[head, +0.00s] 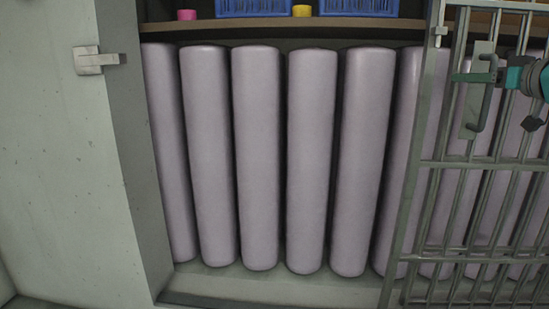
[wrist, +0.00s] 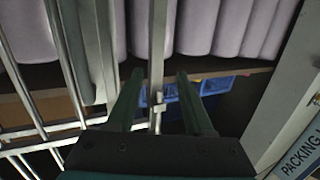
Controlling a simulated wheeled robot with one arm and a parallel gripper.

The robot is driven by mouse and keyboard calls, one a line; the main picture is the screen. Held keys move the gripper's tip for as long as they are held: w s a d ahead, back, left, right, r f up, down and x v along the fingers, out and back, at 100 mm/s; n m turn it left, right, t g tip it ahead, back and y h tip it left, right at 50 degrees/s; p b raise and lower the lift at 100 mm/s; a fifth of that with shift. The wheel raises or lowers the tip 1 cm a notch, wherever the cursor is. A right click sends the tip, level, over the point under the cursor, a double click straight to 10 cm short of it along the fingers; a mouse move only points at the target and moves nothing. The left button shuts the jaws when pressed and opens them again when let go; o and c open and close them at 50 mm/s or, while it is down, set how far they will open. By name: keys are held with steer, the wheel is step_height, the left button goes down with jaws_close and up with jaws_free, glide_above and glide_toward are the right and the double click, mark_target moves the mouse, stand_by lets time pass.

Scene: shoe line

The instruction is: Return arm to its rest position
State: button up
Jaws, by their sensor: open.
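In the wrist view, my gripper (wrist: 160,76) has its two dark fingers apart with no object held. The edge post of a barred metal gate (wrist: 157,45) shows in the gap between them, beyond or between the fingers; I cannot tell the depth. In the head view, the teal and dark end of my arm (head: 524,78) is at the right edge, in front of the barred gate (head: 470,165) and close to its pull handle (head: 484,98). Whether it touches the handle is unclear.
Several tall pale purple rolls (head: 258,160) stand in the cabinet, some behind the gate. Blue crates (head: 252,8) and a yellow item (head: 302,11) sit on the shelf above. A packing sign (wrist: 300,155) shows in the wrist view.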

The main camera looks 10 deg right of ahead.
steer(key=w+a+f+n+g+y+p, duration=0.1)
steer(key=a+f+n+g+y, duration=0.2)
steer(key=a, duration=1.6)
steer(key=s+a+f+g+p, duration=0.1)
steer(key=s+a+f+g, duration=0.2)
steer(key=a+f, duration=0.35)
steer(key=s+a+f+g+p, duration=0.1)
steer(key=s+a+f+g, duration=0.2)
steer(key=a, duration=0.7)
steer(key=s+a+f+g+p, duration=0.1)
steer(key=s+a+f+g, duration=0.1)
steer(key=s+a+f, duration=0.35)
steer(key=s+d+f+m+g+h+p, duration=0.1)
steer(key=s+d+f+m+g+h, duration=0.1)
steer(key=s+f, duration=0.9)
steer(key=s+d+f+m+g+h+p, duration=0.1)
steer(key=s+f+g, duration=0.4)
steer(key=s+f, duration=0.6)
steer(key=s+d+m+h, duration=0.1)
steer(key=s+d+h, duration=0.1)
steer(key=s, duration=0.1)
steer(key=shift+s+g+p, duration=0.3)
steer(key=shift+p, duration=0.05)
steer(key=shift+d+f, duration=0.1)
steer(key=shift+d, duration=0.05)
